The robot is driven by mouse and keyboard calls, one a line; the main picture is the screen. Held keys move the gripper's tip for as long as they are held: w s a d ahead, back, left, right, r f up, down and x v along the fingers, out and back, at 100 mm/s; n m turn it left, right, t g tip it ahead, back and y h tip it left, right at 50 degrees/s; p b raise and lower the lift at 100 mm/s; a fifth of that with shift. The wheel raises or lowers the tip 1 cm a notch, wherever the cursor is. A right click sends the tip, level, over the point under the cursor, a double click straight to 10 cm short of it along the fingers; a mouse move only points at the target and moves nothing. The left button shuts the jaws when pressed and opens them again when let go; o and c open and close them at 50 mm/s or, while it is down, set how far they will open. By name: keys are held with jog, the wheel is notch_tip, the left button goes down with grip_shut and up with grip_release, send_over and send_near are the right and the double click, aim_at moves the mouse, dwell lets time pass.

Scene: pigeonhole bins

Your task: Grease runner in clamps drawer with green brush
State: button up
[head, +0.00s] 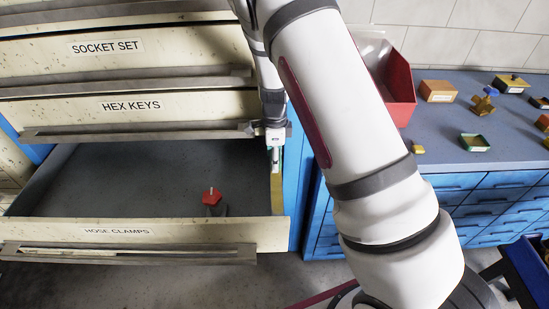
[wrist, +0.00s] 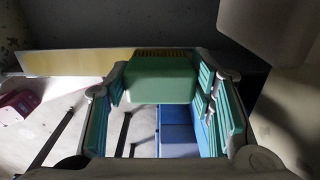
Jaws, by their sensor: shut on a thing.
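The drawer labelled HOSE CLAMPS (head: 120,232) is pulled open at the lower left of the head view. A yellow runner strip (head: 277,192) lies along its right side; it also shows in the wrist view (wrist: 75,62). My gripper (head: 275,145) is above the far part of that right side, pointing down. In the wrist view it is shut on the green brush (wrist: 160,82), a green block with tan bristles along its far edge. The bristles are beside the yellow strip's end; I cannot tell whether they touch. In the head view the brush is largely hidden.
A red knob-like thing (head: 211,196) lies in the drawer; the rest of its floor looks clear. Shut drawers labelled HEX KEYS (head: 130,106) and SOCKET SET (head: 105,47) are above. A blue bench at right holds a red bin (head: 401,95) and several small blocks.

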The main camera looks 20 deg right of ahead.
jog(key=shift+s, duration=0.15)
jog(key=shift+s+a+p, duration=0.3)
jog(key=shift+s+p, duration=0.15)
jog(key=shift+s, duration=0.3)
jog(key=shift+s+a+p, duration=0.25)
jog(key=shift+s+p, duration=0.15)
jog(key=shift+s, duration=0.3)
jog(key=shift+s, duration=0.1)
jog(key=shift+s+a+p, duration=0.25)
jog(key=shift+s+p, duration=0.2)
jog(key=shift+s, duration=0.3)
jog(key=shift+s+a+p, duration=0.25)
jog(key=shift+s+p, duration=0.2)
jog(key=shift+s, duration=0.25)
notch_tip(320, 180, up, 8)
jog(key=p, duration=0.3)
jog(key=shift+p, duration=0.3)
jog(key=shift+w, duration=0.15)
